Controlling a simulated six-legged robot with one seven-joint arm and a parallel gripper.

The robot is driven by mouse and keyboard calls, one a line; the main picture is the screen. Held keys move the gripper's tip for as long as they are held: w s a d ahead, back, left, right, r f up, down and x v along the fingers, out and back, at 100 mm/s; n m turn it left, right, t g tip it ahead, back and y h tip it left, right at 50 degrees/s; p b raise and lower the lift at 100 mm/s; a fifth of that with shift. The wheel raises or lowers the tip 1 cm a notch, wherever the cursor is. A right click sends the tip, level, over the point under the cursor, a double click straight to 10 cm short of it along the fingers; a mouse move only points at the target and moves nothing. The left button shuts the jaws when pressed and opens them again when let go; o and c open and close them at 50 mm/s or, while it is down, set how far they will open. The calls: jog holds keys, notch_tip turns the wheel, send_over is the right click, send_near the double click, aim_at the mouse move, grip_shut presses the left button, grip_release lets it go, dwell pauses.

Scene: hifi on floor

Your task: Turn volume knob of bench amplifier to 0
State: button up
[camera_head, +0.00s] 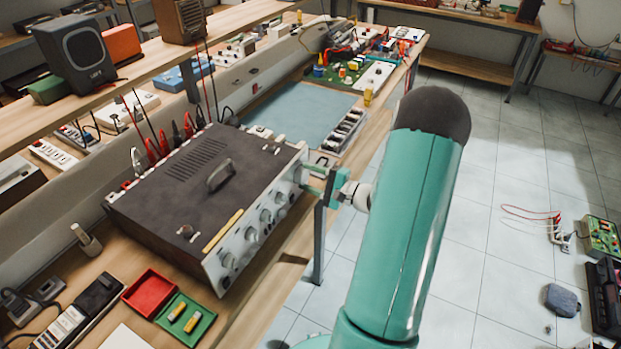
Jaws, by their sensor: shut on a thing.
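The bench amplifier (160,215) is a dark-topped box with a handle and a pale front panel. It stands on the wooden bench at the left. A row of several round knobs, one of them a near knob (228,262), runs along its front. My gripper (306,178) is at the far end of that front panel, with its green fingers shut on a knob (299,173). The fingers partly hide this knob. Its pointer and any markings are too small to read, so I cannot tell its setting.
A shelf with a speaker (77,52) runs above the amplifier's back. Red and black cables (168,135) rise behind it. A blue mat (300,112) and a parts tray (344,130) lie beyond. A red box (151,292) sits in front left. The tiled floor at right is mostly free.

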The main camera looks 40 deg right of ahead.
jog(key=shift+d+n, duration=0.1)
jog(key=shift+n, duration=1)
jog(key=o, duration=1)
jog(key=v, duration=1.3)
jog(key=shift+s, duration=0.4)
jog(key=shift+r, duration=0.1)
